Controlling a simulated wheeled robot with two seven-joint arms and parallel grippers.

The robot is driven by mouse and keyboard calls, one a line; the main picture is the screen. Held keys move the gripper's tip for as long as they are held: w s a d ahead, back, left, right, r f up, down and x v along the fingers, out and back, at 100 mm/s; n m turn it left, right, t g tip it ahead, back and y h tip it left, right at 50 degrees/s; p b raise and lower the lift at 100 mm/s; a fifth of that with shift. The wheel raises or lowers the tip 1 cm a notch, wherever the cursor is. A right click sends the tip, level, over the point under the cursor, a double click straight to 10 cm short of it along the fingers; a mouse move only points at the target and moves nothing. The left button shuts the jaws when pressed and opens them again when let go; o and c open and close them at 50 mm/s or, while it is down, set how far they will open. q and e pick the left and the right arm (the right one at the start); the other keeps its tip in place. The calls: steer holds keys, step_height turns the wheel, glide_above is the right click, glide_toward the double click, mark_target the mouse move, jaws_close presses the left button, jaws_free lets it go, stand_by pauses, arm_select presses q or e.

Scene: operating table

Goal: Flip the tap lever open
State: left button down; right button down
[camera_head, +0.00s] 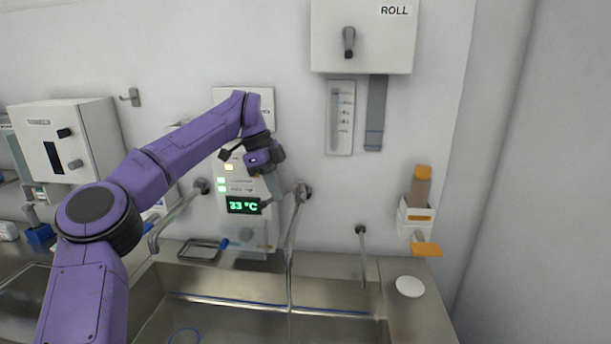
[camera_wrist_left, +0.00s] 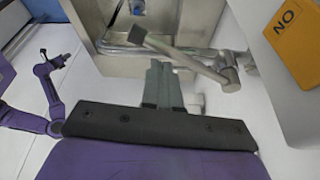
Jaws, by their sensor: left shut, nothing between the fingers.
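The middle tap (camera_head: 303,192) is a grey metal wall fitting with a long spout hanging over the sink. A thin lever (camera_head: 277,200) seems to point left from its mount, in front of the display panel. My left gripper (camera_head: 265,158) is up and to the left of this tap, apart from it, and its fingertips are partly hidden by the wrist. In the left wrist view the shut, empty fingers (camera_wrist_left: 162,85) show below a grey tap arm (camera_wrist_left: 190,63), which crosses just beyond them. I cannot tell whether they touch it. My right gripper is not in view.
A steel sink (camera_head: 250,298) lies below the taps. Another tap (camera_head: 176,213) stands left and a smaller one (camera_head: 361,238) right. A display panel (camera_head: 228,226) reads 33 °C. An orange-topped dispenser (camera_head: 416,218) hangs at right.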

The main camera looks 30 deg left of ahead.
arm_select(q)
step_height(320, 180, up, 10)
steer(key=p, duration=0.2)
steer(key=shift+p, duration=0.4)
steer(key=shift+d, duration=0.15)
